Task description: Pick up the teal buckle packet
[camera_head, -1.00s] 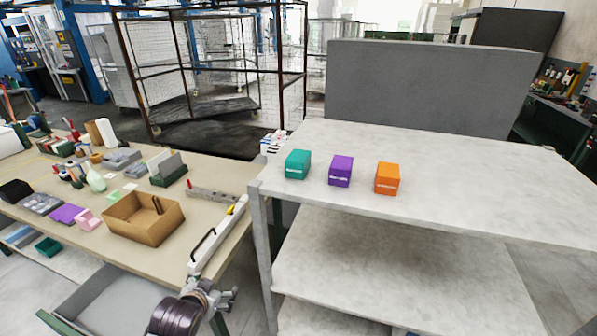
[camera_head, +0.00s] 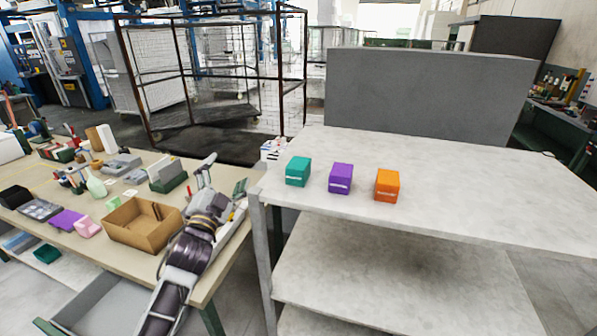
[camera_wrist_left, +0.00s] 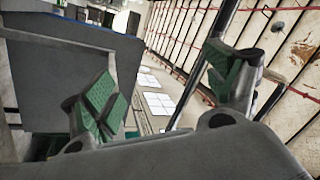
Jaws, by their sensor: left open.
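The teal buckle packet (camera_head: 298,171) is a small box standing on the top of the light grey shelf unit (camera_head: 450,185), near its left end. A purple packet (camera_head: 341,178) and an orange packet (camera_head: 387,185) stand in a row to its right. My left gripper (camera_head: 222,180) is raised over the right end of the workbench, to the left of the teal packet and apart from it. It is open and empty. Its green-padded fingers (camera_wrist_left: 165,90) show spread in the left wrist view, with no packet between them. My right gripper is out of view.
A beige workbench (camera_head: 125,250) on the left holds a cardboard box (camera_head: 143,222), a green-based holder (camera_head: 168,175) and several small items. A grey panel (camera_head: 428,92) stands at the back of the shelf. The shelf top around the packets is mostly clear.

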